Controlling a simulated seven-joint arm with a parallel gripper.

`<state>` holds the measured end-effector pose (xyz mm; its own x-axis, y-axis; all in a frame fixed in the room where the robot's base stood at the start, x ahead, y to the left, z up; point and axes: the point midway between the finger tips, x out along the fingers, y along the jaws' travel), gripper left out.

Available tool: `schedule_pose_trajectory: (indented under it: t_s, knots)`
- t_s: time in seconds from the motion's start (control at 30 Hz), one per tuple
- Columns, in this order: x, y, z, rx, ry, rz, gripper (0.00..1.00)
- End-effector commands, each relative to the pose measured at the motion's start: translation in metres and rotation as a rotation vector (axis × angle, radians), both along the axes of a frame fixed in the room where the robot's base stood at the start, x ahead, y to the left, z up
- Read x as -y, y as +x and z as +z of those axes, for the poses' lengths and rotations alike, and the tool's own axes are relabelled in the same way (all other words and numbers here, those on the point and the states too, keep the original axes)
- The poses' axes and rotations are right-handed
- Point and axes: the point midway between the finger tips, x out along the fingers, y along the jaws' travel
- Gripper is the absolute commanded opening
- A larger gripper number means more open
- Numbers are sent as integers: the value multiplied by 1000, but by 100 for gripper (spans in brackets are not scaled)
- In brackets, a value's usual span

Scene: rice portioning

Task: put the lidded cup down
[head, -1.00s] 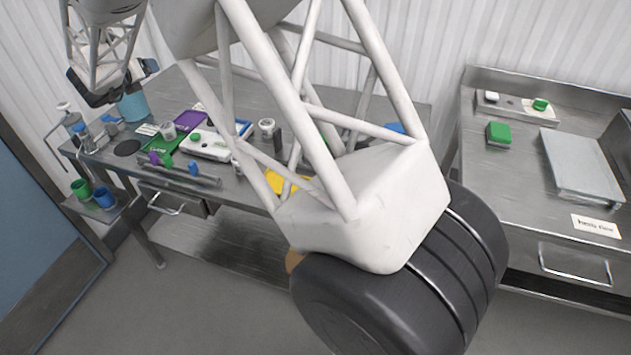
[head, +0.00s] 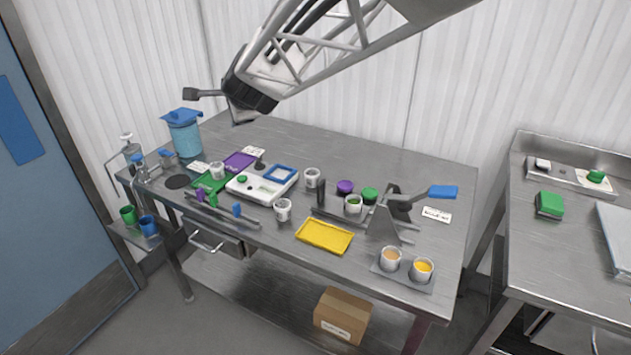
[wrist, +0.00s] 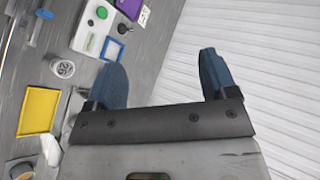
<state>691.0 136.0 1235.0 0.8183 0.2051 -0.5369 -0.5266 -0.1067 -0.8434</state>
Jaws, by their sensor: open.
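My gripper (head: 213,105) hangs high over the back left of the table, fingers spread. In the wrist view its two blue fingers (wrist: 160,65) have nothing between them. Several small whitish cups stand upright on the table, apart from my gripper: one on the green mat (head: 217,170), one right of the white device (head: 312,178), one near the front edge (head: 283,211). The front one seems to show in the wrist view (wrist: 62,68). I cannot tell which cup wears a lid. A purple disc (head: 345,187) and a green disc (head: 370,195) sit behind a green-filled cup (head: 353,205).
A yellow tray (head: 324,236) lies near the front edge. A holder (head: 403,277) with two filled cups stands at the front right corner. A blue-lidded container (head: 184,135) stands at the back left. The table's back strip is clear.

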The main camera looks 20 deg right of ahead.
Motion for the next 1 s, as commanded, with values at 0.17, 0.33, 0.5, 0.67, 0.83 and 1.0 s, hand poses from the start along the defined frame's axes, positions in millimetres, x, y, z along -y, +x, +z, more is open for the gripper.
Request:
schedule_pose_trajectory:
  t_s: [0.17, 0.33, 0.5, 0.67, 0.83, 1.0]
  knots:
    - [23, -67, -8, -58, -210, 202, 78]
    - [46, -134, -23, -126, -408, 398, 78]
    - [71, -202, -42, -206, -597, 594, 78]
    - [96, -268, -62, -295, -759, 779, 78]
    - [121, -329, -81, -392, -891, 949, 78]
    - [135, -364, -92, -456, -962, 1053, 78]
